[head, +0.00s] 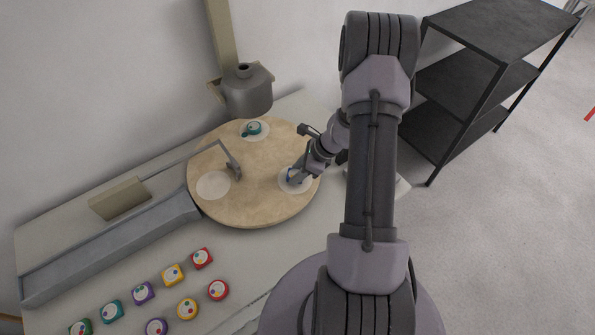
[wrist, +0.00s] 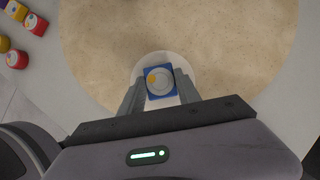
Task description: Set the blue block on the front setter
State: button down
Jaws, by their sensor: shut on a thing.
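The blue block (wrist: 160,82) has a white top with coloured dots and sits between the two fingers of my gripper (wrist: 158,86), which is shut on it. A pale round setter (wrist: 147,60) shows around and beneath the block in the wrist view. In the head view my gripper (head: 293,176) is over the pale setter (head: 284,184) at the right of the round tan table (head: 250,205), and only a little blue shows there. I cannot tell whether the block touches the setter.
Another setter (head: 213,187) is empty at the left. A teal piece (head: 252,128) stands on the back setter. A bent arm (head: 232,165) reaches over the table. Several coloured blocks (head: 173,274) lie at the front. A grey vessel (head: 246,92) hangs behind; a dark shelf (head: 470,80) stands right.

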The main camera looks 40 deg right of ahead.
jog(key=shift+f+b, duration=0.4)
jog(key=c, duration=0.8)
grip_release()
jog(key=shift+o, duration=0.2)
jog(key=p+v, duration=0.4)
jog(key=v, duration=1.3)
jog(key=shift+r+p, duration=0.2)
jog(key=shift+p, duration=0.1)
jog(key=shift+s, duration=0.1)
